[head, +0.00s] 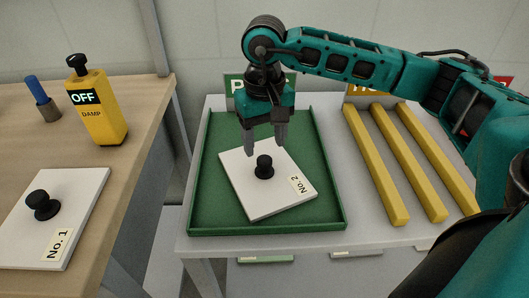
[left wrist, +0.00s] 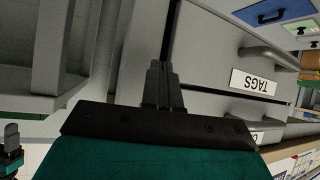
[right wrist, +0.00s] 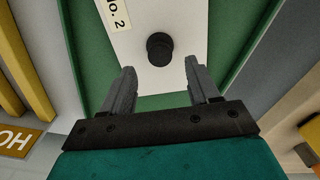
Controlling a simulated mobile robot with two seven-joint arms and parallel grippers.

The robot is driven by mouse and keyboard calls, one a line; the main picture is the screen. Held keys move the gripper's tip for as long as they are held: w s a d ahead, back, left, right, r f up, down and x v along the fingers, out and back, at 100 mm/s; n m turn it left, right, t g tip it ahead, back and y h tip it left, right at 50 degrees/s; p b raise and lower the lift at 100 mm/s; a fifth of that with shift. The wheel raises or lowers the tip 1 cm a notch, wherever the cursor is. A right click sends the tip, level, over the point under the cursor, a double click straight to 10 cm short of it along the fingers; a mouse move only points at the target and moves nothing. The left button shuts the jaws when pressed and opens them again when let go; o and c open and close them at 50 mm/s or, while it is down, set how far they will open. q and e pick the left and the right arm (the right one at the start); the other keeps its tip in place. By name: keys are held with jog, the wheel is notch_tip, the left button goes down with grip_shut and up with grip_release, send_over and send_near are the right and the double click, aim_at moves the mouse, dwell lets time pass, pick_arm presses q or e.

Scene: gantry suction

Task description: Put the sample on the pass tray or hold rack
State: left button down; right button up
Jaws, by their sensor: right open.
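The white sample plate labelled No. 2 (head: 238,186) lies turned at an angle inside the green pass tray (head: 196,212). Its black knob (head: 264,166) stands up from the middle. My right gripper (head: 267,150) is open above the plate, with its fingers behind the knob. In the right wrist view the knob (right wrist: 160,49) lies ahead of the two spread fingertips (right wrist: 160,75), with nothing between them. The yellow-barred hold rack (head: 408,165) stands right of the tray. My left gripper (left wrist: 162,75) shows in the left wrist view with its fingers together and nothing seen between them.
On the wooden bench (head: 140,118) at left lies a second white plate labelled No. 1 (head: 78,195) with a black knob. A yellow device reading OFF and DAMP (head: 104,125) and a blue-topped item (head: 37,90) stand behind it. A gap separates bench and tray table.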

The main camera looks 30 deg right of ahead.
aim_at(264, 159)
notch_tip(264, 159, up, 6)
jog(key=shift+f, duration=0.1)
dwell(0.6)
